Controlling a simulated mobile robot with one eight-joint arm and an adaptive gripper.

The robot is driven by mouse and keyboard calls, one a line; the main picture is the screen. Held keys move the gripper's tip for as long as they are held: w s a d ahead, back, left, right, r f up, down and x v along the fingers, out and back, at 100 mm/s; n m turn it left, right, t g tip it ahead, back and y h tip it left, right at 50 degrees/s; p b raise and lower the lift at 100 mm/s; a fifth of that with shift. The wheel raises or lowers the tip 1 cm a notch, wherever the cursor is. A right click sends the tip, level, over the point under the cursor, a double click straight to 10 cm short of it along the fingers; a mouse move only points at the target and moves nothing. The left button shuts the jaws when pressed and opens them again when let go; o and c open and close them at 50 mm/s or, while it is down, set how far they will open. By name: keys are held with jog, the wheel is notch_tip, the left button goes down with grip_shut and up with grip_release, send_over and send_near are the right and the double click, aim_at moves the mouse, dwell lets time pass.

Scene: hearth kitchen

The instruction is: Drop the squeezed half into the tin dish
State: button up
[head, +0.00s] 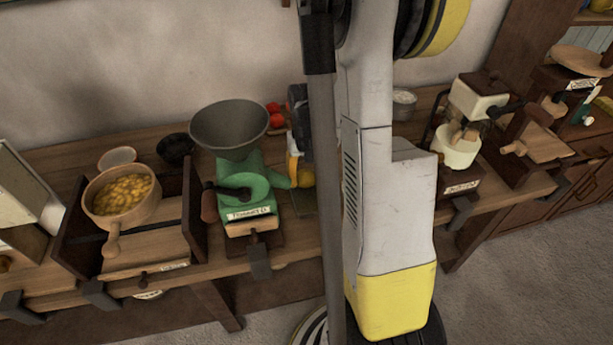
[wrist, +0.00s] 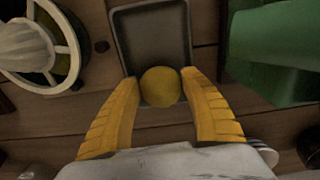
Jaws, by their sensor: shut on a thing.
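My gripper (wrist: 161,82) has its yellow fingers shut on the squeezed half (wrist: 160,88), a round yellow piece, in the wrist view. The tin dish (wrist: 151,12) is a dark grey rectangular tray with a raised rim, and its visible inside looks empty. The half overlaps the dish's near edge in this view; its height above the dish is unclear. In the head view my gripper (head: 299,167) is beside the green grinder, low over the counter, partly behind my arm. The half cannot be made out there.
A juicer with a ribbed white cone (wrist: 28,45) stands left of the dish. The green grinder (head: 240,182) with its grey hopper (head: 229,126) is close on the other side. Red fruits (head: 275,118) lie behind. A pan of yellow pieces (head: 121,195) sits at the left.

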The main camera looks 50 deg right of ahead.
jog(key=o, duration=1.4)
notch_tip(320, 180, up, 9)
jog(key=p, duration=0.7)
jog(key=shift+f, duration=0.1)
